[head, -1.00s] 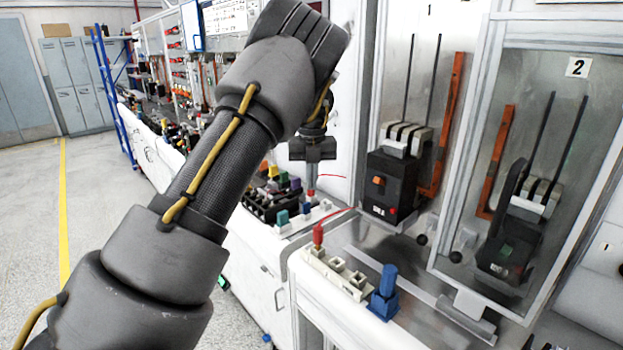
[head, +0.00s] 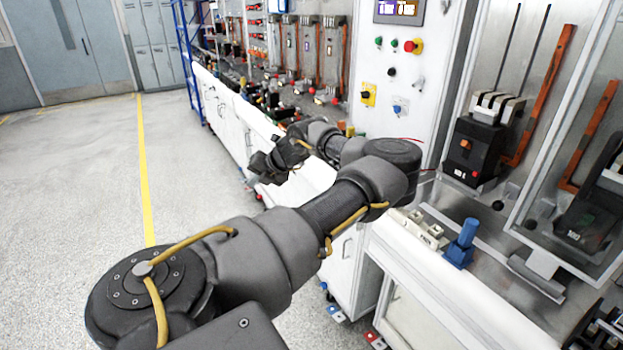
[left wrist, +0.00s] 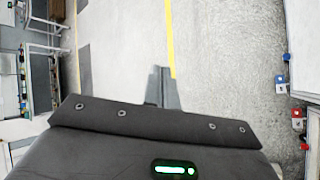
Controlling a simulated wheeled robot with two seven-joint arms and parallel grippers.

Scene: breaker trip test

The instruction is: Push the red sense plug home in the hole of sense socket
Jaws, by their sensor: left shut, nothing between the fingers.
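My left gripper (head: 268,166) is out over the floor in front of the bench, left of the sockets. In the left wrist view its fingers (left wrist: 163,88) are together and empty, above bare floor. The pale socket strip (head: 414,226) lies on the bench front, with its left part hidden behind my left arm. The red sense plug does not show in either current view; my arm covers the area at the strip's left end. A blue plug-like piece (head: 463,244) stands upright at the strip's right end. My right gripper is not in view.
A black breaker (head: 473,150) stands behind the sockets in a framed bay. A control panel (head: 400,75) with buttons rises behind my left arm. Open floor (head: 90,190) with a yellow line (head: 143,160) lies to the left.

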